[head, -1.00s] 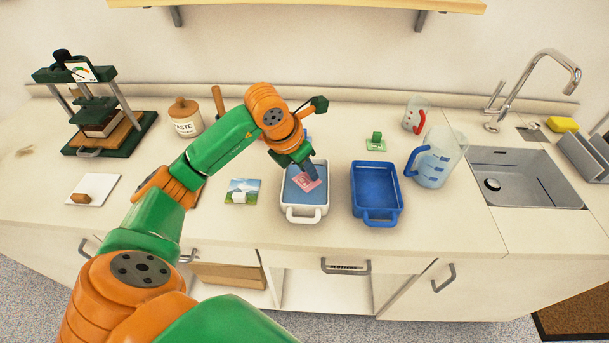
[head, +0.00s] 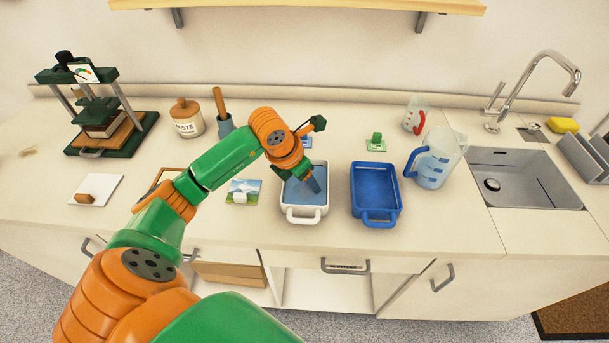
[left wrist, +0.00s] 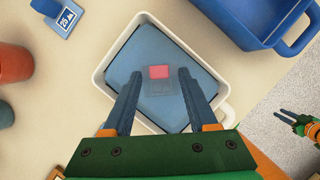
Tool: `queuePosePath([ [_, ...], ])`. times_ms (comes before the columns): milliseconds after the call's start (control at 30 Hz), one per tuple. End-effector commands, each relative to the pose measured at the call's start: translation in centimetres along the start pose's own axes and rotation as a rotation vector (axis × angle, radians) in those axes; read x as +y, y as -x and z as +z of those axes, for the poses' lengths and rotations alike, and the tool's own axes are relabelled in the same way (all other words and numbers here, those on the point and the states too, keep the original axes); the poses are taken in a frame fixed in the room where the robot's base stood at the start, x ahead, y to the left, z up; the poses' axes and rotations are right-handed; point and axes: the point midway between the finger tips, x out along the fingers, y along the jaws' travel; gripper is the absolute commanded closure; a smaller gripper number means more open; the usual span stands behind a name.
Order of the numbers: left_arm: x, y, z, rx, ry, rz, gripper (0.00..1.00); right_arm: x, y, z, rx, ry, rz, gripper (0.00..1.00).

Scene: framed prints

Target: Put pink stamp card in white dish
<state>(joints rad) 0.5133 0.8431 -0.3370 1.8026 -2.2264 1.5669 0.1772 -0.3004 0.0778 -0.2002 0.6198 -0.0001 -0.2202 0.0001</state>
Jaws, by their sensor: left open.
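The white dish (head: 306,211) stands on the counter with blue liquid or a blue floor inside. My left gripper (head: 314,189) is over the dish, pointing down; it is open in the left wrist view (left wrist: 159,73). A pink patch of the stamp card (left wrist: 159,71) shows inside the dish, between the open fingertips as seen there, with a faint greyish square just below it. I cannot tell how deep the card lies. In the head view the card is hidden. My right gripper (left wrist: 288,117) is small at the right edge of the wrist view, away from the dish.
A blue dish (head: 376,216) stands just right of the white one. A green stamp card (head: 376,141) lies behind it. A measuring jug (head: 437,160) and sink (head: 528,180) are farther right. A landscape card (head: 244,191) lies to the left, with clear counter in front.

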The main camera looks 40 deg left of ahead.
Motion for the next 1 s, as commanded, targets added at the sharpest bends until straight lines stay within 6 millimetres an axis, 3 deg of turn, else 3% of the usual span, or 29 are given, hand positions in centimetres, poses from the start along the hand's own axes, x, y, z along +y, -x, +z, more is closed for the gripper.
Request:
queuePosePath([
  [133,0.1,2.5,0.2,-0.004,-0.001,0.003,0.42,0.1,0.0,0.0,-0.001,0.001,0.002,0.72],
  [400,0.1,9.9,0.2,-0.005,-0.001,0.004,0.42,0.2,-0.3,0.1,-0.001,0.001,0.003,0.72],
  [500,0.0,11.5,0.2,-0.003,0.0,0.002,0.42,0.2,-0.2,0.1,-0.001,0.001,0.003,0.72],
  [1000,0.0,12.2,0.1,0.0,0.0,0.0,0.42,0.2,-0.2,0.0,0.0,0.001,0.003,0.72],
])
